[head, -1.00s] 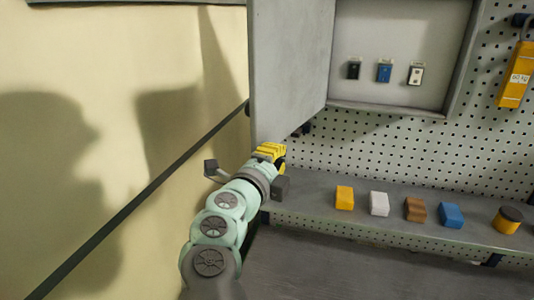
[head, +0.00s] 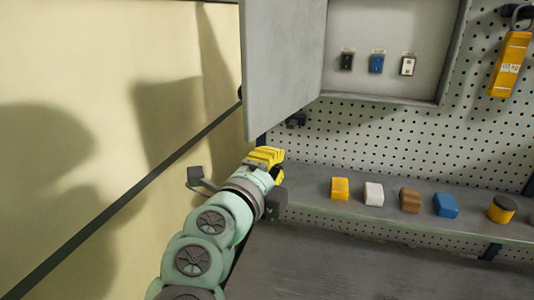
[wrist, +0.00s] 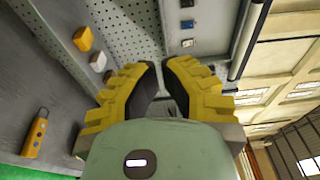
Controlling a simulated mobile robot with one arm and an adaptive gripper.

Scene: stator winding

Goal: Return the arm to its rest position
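My arm reaches up from the bottom of the head view, green with grey joint caps. Its yellow gripper (head: 266,160) is just below the open grey cabinet door, at the left end of the shelf. In the wrist view, the two yellow fingers (wrist: 160,68) with dark pads stand a little apart at the tips. Nothing shows between them. In the head view the fingers are seen from behind and their gap is hidden.
The grey cabinet door (head: 282,65) hangs above my gripper. A shelf holds a yellow block (head: 340,188), a white block (head: 374,194), a brown block (head: 410,200), a blue block (head: 446,205) and a yellow-black cylinder (head: 501,209). The worktop (head: 330,265) in front is clear in the head view.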

